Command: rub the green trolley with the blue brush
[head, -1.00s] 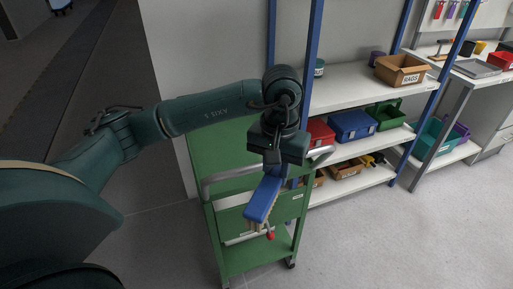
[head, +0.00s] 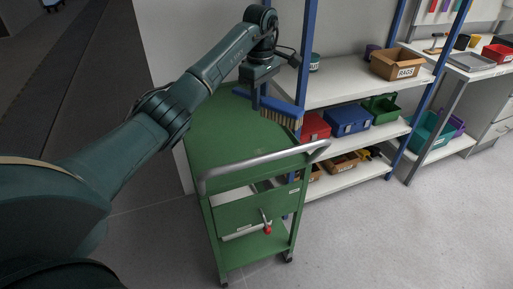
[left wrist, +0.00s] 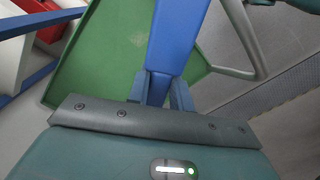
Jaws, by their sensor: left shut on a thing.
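The green trolley (head: 225,140) stands in front of me, with a grey push handle (head: 265,166) along its near side. The blue brush (head: 283,107) has tan bristles facing down and lies over the far right part of the trolley's top. I cannot tell whether the bristles touch the top. My left gripper (head: 257,100) is shut on the brush. In the left wrist view the brush (left wrist: 174,38) extends from between the fingers (left wrist: 160,92) over the green top (left wrist: 105,55), where a pale patch shows. My right gripper is not in view.
A shelf rack with blue posts (head: 310,50) stands close behind and right of the trolley. It holds a box marked RAGS (head: 398,64), a red bin (head: 315,128), a blue bin (head: 348,121) and a green bin (head: 381,107). The floor at right is clear.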

